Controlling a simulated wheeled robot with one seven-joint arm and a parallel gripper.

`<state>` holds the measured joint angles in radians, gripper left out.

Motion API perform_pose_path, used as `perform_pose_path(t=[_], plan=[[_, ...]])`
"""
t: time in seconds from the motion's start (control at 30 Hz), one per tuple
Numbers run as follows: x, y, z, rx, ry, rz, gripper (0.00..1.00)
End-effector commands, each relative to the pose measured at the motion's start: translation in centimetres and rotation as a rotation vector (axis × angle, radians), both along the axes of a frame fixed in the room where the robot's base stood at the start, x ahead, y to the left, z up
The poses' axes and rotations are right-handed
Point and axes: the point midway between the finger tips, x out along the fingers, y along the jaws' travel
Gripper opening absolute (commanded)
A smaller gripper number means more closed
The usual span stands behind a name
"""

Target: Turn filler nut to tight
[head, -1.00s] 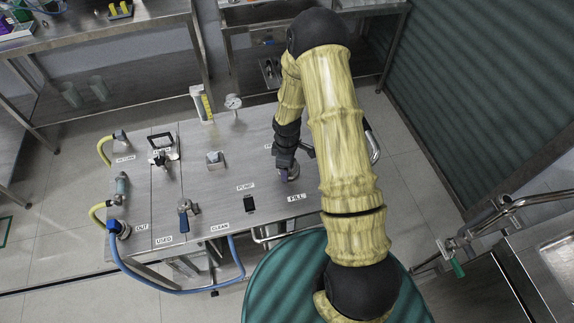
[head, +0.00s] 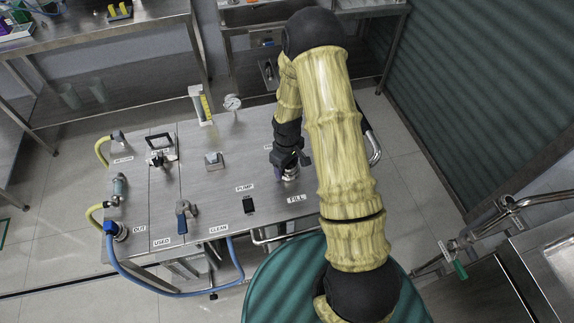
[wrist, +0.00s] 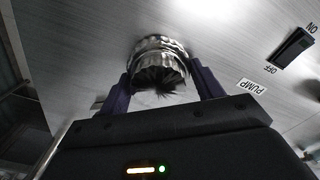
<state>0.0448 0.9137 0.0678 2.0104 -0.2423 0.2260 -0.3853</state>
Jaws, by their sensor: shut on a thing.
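The filler nut is a ribbed metal cap (wrist: 158,62) on the steel skid top, and it fills the space between my fingers in the wrist view. My gripper (wrist: 160,82) is shut on it, with one dark purple finger on each side. In the head view my gripper (head: 289,168) points down at the skid top just above the FILL label (head: 296,198). The nut is mostly hidden there by the gripper, with only a bit of metal showing below it. I cannot tell from these frames how tight it is.
A black PUMP switch (head: 248,204) lies left of my gripper. A metal rail (head: 374,148) runs at the skid's right edge.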

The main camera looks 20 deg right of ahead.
Motion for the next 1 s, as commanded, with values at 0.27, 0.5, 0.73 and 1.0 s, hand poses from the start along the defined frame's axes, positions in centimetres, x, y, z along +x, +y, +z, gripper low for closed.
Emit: perform_pose_path(t=[0.27, 0.5, 0.73, 1.0], plan=[[0.28, -0.07, 0.12, 0.000, -0.007, -0.139, 0.43], [0.34, -0.14, 0.15, 0.001, -0.008, -0.258, 0.43], [0.37, -0.16, 0.16, 0.001, -0.009, -0.356, 0.43], [0.38, -0.24, 0.18, 0.002, -0.008, -0.427, 0.43]])
